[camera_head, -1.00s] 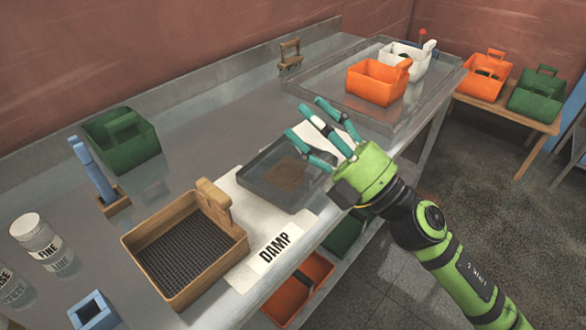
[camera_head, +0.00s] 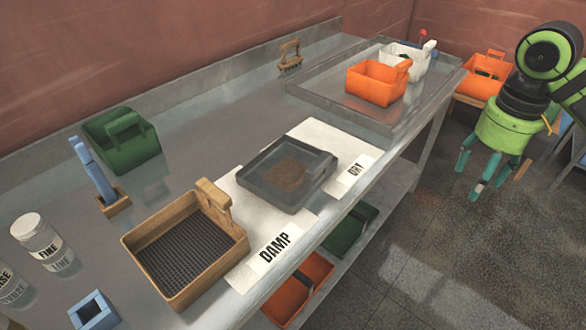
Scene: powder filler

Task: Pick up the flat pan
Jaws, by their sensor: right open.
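The flat pan (camera_head: 262,187) is a shallow dark grey tray with a patch of brown powder (camera_head: 287,173) in it. It lies on a white mat (camera_head: 312,130) near the front edge of the metal table, between the "DAMP" and "DRY" labels. My right gripper (camera_head: 489,178) is open and empty, with its teal fingers hanging down. It is over the floor to the right of the table, well apart from the pan. My left gripper is out of view.
A wooden sieve box (camera_head: 222,262) stands just left of the pan. A green caddy (camera_head: 122,143), blue brush (camera_head: 92,172) and jar (camera_head: 38,240) stand farther left. A large tray (camera_head: 310,90) holds orange (camera_head: 375,85) and white (camera_head: 402,58) caddies. Bins sit on a lower shelf.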

